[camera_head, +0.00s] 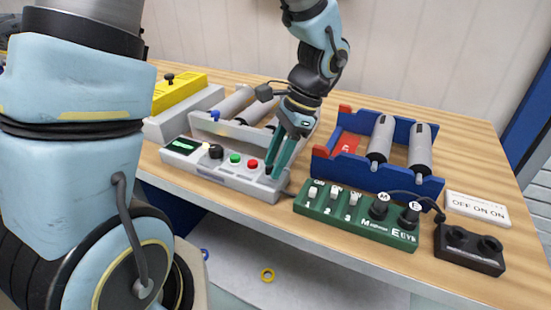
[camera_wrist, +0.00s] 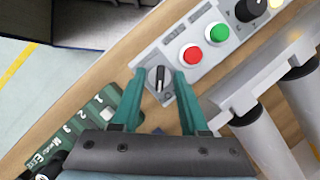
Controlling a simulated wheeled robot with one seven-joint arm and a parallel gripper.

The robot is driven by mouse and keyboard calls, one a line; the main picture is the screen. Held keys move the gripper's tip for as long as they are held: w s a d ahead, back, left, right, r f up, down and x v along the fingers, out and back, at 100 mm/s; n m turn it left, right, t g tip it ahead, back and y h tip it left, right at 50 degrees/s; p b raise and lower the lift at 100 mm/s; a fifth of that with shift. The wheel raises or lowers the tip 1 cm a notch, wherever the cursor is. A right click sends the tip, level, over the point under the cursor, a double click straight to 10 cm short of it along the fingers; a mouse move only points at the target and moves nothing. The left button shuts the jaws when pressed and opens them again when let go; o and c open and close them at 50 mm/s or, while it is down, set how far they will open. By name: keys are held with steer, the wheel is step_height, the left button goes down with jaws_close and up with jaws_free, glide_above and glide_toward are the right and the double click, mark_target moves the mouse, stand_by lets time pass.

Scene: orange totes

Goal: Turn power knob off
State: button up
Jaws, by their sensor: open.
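A grey control panel (camera_head: 222,178) sits on the wooden table and also shows in the wrist view (camera_wrist: 206,70). Its small dark knob (camera_wrist: 158,84) with a white pointer line is at the panel's end, beside the red button (camera_wrist: 190,55). The pointer lies nearly upright in the wrist picture. My gripper (camera_head: 271,170) is open, one finger on each side of this knob; the fingers also show in the wrist view (camera_wrist: 159,73). Whether they touch the knob I cannot tell. In the head view the fingers hide the knob.
A green switch box (camera_head: 350,223) with toggles stands right of the panel. A blue rack (camera_head: 325,165) with grey cylinders, a black two-socket box (camera_head: 470,248) and a white labelled block (camera_head: 478,208) are farther right. A green button (camera_head: 235,159) and larger black knob (camera_head: 216,152) share the panel.

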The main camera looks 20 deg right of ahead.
jaws_close()
stand_by(0.4)
stand_by(0.4)
steer(key=n+g+p, duration=0.1)
steer(key=n, duration=0.1)
steer(key=n+p, duration=0.1)
steer(key=n, duration=0.1)
steer(key=shift+w+r+n+g, duration=0.15)
steer(key=shift+n+g, duration=0.25)
steer(key=n+p, duration=0.1)
steer(key=n, duration=0.1)
steer(key=n+g+h+p, duration=0.1)
steer(key=n, duration=0.1)
steer(key=shift+w+a+n+h, duration=0.1)
steer(key=shift+n+h, duration=0.2)
steer(key=n+g+h+p, duration=0.1)
steer(key=n, duration=0.3)
steer(key=shift+w+a, duration=0.1)
steer(key=shift+a+n+h+p, duration=0.1)
steer(key=shift+n+h+p, duration=0.7)
steer(key=shift+n, duration=1.5)
